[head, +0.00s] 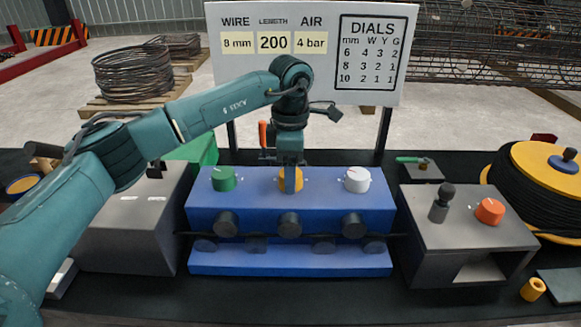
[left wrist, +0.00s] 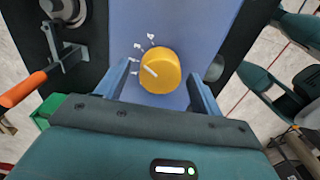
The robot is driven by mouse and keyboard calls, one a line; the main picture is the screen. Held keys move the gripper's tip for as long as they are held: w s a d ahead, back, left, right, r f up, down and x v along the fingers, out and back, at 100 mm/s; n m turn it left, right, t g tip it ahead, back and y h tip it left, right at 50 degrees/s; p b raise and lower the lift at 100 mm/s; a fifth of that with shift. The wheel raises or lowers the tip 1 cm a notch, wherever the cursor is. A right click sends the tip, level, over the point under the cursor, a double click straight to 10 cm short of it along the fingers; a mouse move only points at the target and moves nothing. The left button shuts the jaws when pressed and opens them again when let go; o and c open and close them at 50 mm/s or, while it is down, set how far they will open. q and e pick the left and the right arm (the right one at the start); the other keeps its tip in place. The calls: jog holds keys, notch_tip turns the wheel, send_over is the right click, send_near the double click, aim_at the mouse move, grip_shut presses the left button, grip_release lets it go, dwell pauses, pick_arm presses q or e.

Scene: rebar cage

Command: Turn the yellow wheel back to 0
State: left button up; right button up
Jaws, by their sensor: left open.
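The yellow wheel (head: 298,180) sits on top of the blue machine (head: 230,262), between a green wheel (head: 223,178) and a white wheel (head: 357,179). My left gripper (head: 290,185) is above it and partly hides it in the head view. In the left wrist view the yellow wheel (left wrist: 160,72) shows a white pointer line angled to the upper left, with several white marks beside it. The left gripper's fingers (left wrist: 163,88) are open, one on each side of the wheel, with gaps to it. My right gripper is not in view.
A sign (head: 310,50) with a dials table stands behind the blue machine. A lever with an orange handle (left wrist: 25,88) is beside the machine. To the right are a grey box (head: 460,225) with an orange knob (head: 489,210) and a black cable reel (head: 540,190).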

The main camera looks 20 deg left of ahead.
pick_arm(q)
jog(key=shift+f, duration=0.2)
jog(key=shift+c, duration=0.2)
jog(key=c, duration=0.9)
jog(key=shift+c, duration=0.2)
